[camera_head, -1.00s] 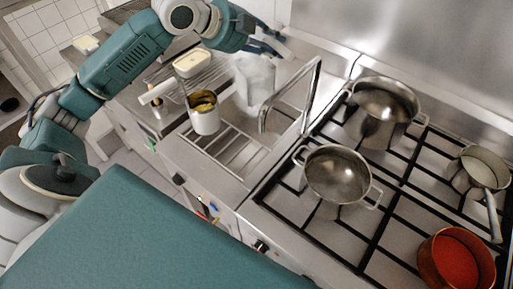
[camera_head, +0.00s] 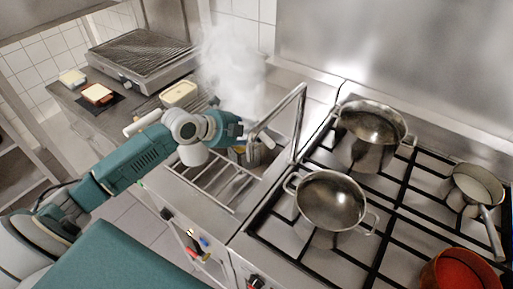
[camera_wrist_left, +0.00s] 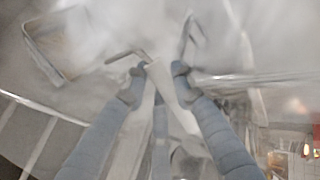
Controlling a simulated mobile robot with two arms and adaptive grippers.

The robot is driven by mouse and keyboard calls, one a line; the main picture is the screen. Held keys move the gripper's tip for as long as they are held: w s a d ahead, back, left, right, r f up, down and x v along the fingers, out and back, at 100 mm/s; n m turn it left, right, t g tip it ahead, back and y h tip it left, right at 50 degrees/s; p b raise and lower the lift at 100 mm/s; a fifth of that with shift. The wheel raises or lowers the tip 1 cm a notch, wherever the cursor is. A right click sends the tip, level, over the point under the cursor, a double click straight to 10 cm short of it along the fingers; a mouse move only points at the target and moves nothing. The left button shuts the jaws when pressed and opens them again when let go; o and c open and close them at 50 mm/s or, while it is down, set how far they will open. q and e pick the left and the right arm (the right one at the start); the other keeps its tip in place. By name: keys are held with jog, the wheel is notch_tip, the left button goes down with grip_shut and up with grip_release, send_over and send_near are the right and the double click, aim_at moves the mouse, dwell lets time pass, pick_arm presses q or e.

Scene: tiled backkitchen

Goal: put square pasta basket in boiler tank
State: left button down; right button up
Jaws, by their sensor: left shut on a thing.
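My left gripper (camera_head: 240,130) is over the steaming tank area beside the stove. In the left wrist view its fingers (camera_wrist_left: 160,80) are closed on a pale, slim handle, seemingly that of the square pasta basket (camera_wrist_left: 165,78). The basket's body is hard to make out. In the head view a grey and yellowish shape (camera_head: 257,152) shows just below the gripper; I cannot tell if it is the basket. White steam (camera_head: 230,65) rises behind the gripper. The boiler tank's opening is mostly hidden by the arm and steam. My right gripper is out of view.
A curved metal tap (camera_head: 296,120) stands just right of the gripper. A steel pot (camera_head: 332,200) and a larger pot (camera_head: 372,125) stand on the stove. A rectangular pale container (camera_head: 178,94) and a grill (camera_head: 140,55) are to the left.

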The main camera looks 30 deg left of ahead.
aim_at(257, 149)
pick_arm(q)
notch_tip(257, 149, down, 8)
jog(key=shift+w+r+p, duration=0.1)
jog(key=shift+r+p, duration=0.15)
jog(key=shift+p, duration=0.4)
jog(key=shift+f, duration=0.15)
jog(key=c, duration=1.5)
grip_release()
jog(key=shift+o, duration=0.2)
